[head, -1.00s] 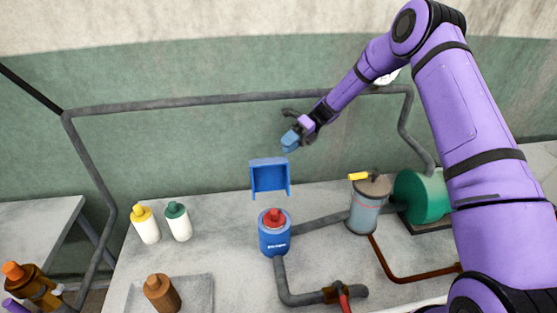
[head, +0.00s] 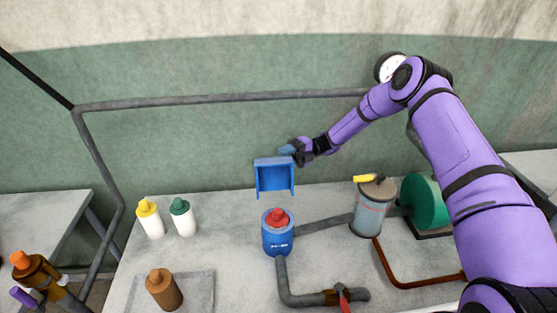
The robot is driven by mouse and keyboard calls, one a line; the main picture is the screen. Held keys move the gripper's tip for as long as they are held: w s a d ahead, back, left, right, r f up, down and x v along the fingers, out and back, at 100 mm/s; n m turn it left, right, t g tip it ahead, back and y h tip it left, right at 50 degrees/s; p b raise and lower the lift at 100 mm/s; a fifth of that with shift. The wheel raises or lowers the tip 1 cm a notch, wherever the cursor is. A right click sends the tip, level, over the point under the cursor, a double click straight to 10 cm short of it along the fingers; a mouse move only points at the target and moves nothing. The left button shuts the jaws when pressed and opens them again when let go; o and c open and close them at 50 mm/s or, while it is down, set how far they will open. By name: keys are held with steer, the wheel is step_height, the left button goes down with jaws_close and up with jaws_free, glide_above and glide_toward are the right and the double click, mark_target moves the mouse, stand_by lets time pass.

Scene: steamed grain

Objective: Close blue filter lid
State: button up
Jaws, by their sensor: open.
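The blue filter (head: 278,238) stands on the grey table with a red piece (head: 277,217) in its open top. Its blue lid (head: 274,163) stands raised behind and above the body, with two side arms hanging down. My gripper (head: 288,150) is at the upper right of the lid, close to its top edge. It is open, with a blue fingertip showing. I cannot tell whether it touches the lid. The far finger is partly hidden.
A grey canister with a yellow handle (head: 367,210) and a green cylinder (head: 424,202) stand at the right. A white bottle with a yellow cap (head: 149,218), one with a green cap (head: 182,217) and a brown bottle (head: 163,289) stand at the left. A pipe (head: 240,98) runs along the wall.

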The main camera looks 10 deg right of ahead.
mark_target(273, 174)
steer(key=shift+x, duration=1.4)
steer(key=shift+c, duration=0.4)
jaws_close()
steer(key=shift+s, duration=0.1)
